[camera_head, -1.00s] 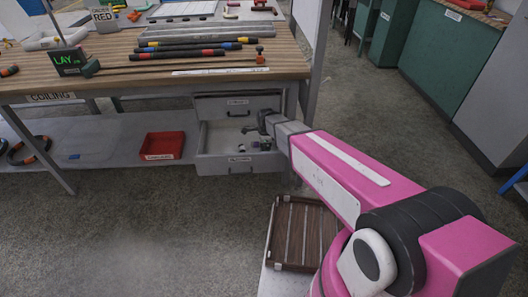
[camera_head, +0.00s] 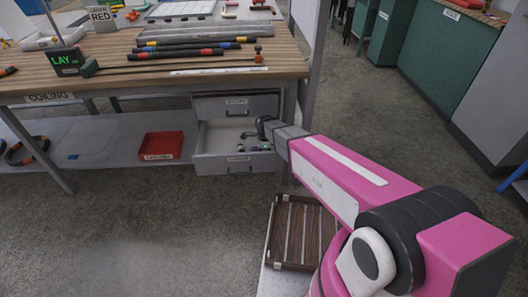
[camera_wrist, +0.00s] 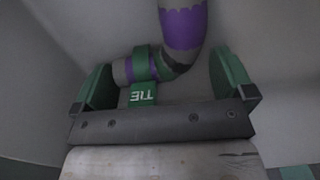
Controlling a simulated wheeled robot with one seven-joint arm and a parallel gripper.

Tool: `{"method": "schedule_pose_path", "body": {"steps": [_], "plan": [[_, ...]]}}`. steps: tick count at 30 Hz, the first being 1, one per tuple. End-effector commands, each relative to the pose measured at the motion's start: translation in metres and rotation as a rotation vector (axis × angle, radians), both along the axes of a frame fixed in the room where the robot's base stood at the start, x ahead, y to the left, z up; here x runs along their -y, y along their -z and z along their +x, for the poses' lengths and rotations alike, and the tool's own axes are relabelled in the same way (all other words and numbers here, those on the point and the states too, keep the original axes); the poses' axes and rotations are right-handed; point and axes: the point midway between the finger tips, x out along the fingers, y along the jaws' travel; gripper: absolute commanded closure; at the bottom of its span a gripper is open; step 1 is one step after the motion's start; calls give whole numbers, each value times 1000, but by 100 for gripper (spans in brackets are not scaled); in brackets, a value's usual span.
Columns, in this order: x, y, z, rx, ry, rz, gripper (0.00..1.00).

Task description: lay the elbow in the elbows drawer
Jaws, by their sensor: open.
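The elbow (camera_wrist: 180,40) is a curved grey piece with purple bands, a green band and a green tag reading TIE. In the wrist view it lies between the two green fingers of my gripper (camera_wrist: 165,82), which stand wide apart. The elbow's upper end runs out of the picture. In the head view my gripper (camera_head: 262,144) is at the right part of an open lower drawer (camera_head: 238,165). Small dark and coloured bits show there, too small to tell apart. The drawer's front label is too small to read.
A shut drawer (camera_head: 237,104) sits above the open one. A red bin (camera_head: 160,146) stands on the lower shelf to the left. The workbench (camera_head: 120,62) above carries several bars and hoses. A slatted brown tray (camera_head: 303,232) is in front, beside my arm.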

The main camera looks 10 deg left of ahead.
Motion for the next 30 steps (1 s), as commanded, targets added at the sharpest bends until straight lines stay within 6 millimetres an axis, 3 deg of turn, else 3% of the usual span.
{"method": "schedule_pose_path", "body": {"steps": [5,18,24,30], "plan": [[1,-19,-1,3,0,2,0],[2,-99,-1,2,0,1,0],[3,-117,-1,1,0,0,0],[3,-122,0,0,0,0,0]]}}
